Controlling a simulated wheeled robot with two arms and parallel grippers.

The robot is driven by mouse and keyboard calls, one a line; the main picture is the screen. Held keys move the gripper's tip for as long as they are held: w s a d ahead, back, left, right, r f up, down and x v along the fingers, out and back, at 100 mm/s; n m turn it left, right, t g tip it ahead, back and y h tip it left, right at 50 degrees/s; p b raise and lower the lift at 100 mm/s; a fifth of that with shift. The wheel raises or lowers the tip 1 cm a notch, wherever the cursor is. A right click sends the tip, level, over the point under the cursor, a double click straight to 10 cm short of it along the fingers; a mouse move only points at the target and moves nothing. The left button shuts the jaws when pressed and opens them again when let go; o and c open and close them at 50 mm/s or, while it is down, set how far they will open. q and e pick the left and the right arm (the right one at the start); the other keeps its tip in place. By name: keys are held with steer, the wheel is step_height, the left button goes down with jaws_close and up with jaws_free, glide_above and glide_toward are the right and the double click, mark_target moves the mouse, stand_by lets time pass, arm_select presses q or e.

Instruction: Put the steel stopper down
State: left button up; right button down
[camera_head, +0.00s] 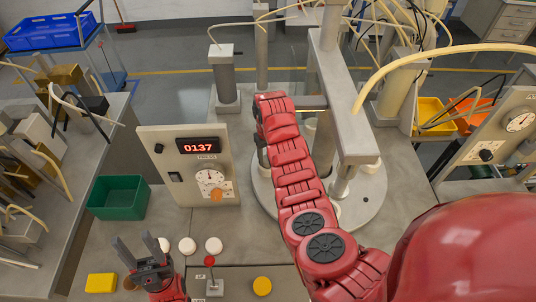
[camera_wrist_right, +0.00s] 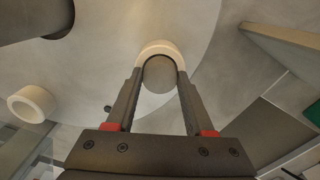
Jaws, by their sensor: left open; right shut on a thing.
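My right gripper (camera_wrist_right: 159,82) is shut on a grey round piece, which looks like the steel stopper (camera_wrist_right: 159,73), in the right wrist view. A cream ring (camera_wrist_right: 158,47) curves around the far side of the stopper. I cannot tell whether the stopper sits inside the ring or above it. Both are over the round grey plate (camera_wrist_right: 205,40). In the head view my right arm reaches over this plate (camera_head: 372,208) and largely hides the gripper and stopper. My left gripper (camera_head: 136,243) is open and empty at the lower left, fingers pointing up.
A panel reading 0137 (camera_head: 198,145) stands left of my right arm. A steel press frame (camera_head: 335,90) rises over the plate. Another cream ring (camera_wrist_right: 32,103) is on the plate. A green bin (camera_head: 118,198), white discs (camera_head: 213,245) and yellow pieces (camera_head: 101,283) are near my left gripper.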

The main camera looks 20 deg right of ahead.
steer(key=shift+w+f, duration=0.1)
steer(key=shift+w, duration=0.05)
steer(key=shift+c, duration=1.4)
jaws_free()
